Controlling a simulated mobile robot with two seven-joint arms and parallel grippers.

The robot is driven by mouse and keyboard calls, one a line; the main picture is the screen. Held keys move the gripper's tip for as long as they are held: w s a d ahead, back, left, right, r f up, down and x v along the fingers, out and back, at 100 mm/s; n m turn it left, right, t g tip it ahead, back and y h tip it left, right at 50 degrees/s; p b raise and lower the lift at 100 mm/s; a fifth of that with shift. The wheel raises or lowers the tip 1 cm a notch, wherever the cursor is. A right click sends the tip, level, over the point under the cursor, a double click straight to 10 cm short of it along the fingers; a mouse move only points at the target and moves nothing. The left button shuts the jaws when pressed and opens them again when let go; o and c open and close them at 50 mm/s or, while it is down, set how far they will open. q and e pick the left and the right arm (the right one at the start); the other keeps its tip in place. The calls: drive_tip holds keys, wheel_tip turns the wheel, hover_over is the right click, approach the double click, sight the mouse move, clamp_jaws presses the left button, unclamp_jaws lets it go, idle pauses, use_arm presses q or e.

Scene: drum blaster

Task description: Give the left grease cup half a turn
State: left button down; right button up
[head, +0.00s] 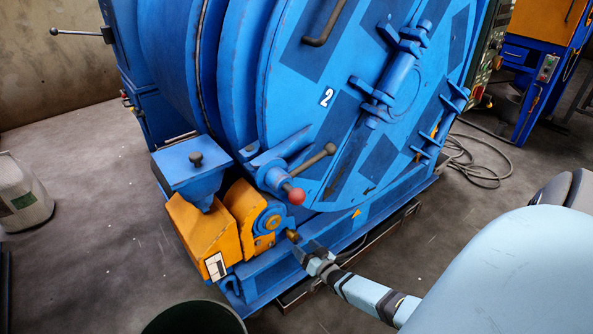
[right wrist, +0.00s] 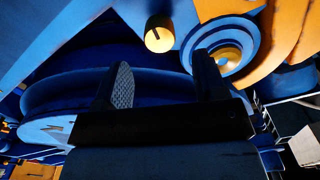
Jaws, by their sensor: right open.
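The left grease cup (head: 291,235) looks like a small brass knob on the blue drum machine's lower front, just right of the orange bearing housing (head: 243,212). In the right wrist view the cup (right wrist: 159,38) is a brass cylinder with a dark line on its face. My right gripper (head: 306,250) is open and empty, just short of the cup. In the right wrist view its two fingers (right wrist: 163,80) stand apart, with the cup beyond the tips and in line with the gap. I see no contact. My left gripper is not in view.
A lever with a red ball (head: 296,196) sticks out above the cup. The blue base rail (head: 270,275) runs below it. The round blue bearing end (right wrist: 229,52) lies close to the right finger. A dark green bin (head: 195,318) stands at the front.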

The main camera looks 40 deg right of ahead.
drive_tip(key=s+p, duration=0.1)
drive_tip(key=s, duration=0.5)
drive_tip(key=shift+s+a+p, duration=0.35)
drive_tip(key=shift+s+a, duration=0.05)
